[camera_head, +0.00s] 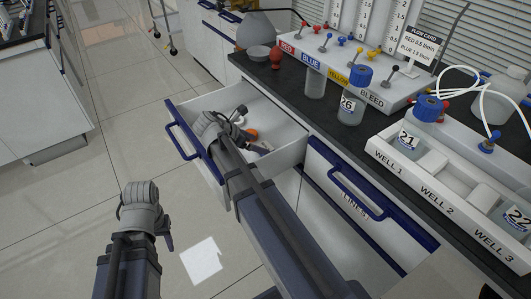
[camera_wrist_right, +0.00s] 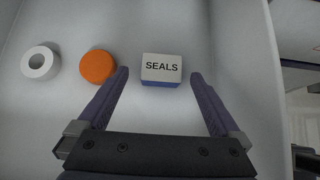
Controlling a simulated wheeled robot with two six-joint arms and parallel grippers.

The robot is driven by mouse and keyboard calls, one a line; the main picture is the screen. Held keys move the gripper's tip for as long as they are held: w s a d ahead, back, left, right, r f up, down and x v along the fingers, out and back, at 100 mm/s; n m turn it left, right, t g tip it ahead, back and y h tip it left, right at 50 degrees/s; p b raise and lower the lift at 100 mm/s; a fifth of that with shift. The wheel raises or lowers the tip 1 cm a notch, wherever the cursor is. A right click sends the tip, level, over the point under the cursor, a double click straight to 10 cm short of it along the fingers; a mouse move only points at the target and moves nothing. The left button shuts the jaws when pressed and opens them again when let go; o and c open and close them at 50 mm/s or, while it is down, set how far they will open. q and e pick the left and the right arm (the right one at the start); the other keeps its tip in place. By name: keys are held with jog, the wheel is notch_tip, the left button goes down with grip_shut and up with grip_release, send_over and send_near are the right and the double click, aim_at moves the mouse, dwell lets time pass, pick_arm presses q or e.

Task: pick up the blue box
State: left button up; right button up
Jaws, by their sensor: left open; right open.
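The blue box (camera_wrist_right: 162,70) has a pale top lettered SEALS and a blue side. It lies in an open drawer (camera_head: 282,140). In the right wrist view my right gripper (camera_wrist_right: 159,78) is open, with one finger on each side of the box and gaps to both; I cannot tell its height above it. In the head view my right gripper (camera_head: 252,141) reaches into the drawer, and its arm hides much there. My left gripper (camera_head: 142,212) is over the floor at lower left, away from the drawer; its fingers are hardly visible.
An orange disc (camera_wrist_right: 98,66) and a white ring (camera_wrist_right: 40,62) lie left of the box. The drawer's blue-handled front (camera_head: 185,140) and walls surround them. The dark counter (camera_head: 345,135) above carries bottles, a valve panel and a well rack.

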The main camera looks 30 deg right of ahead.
aim_at(265, 146)
jog(key=shift+b+x, duration=1.85)
jog(key=shift+x, duration=0.75)
jog(key=shift+r, duration=0.1)
jog(key=shift+s, duration=0.1)
jog(key=c, duration=1.3)
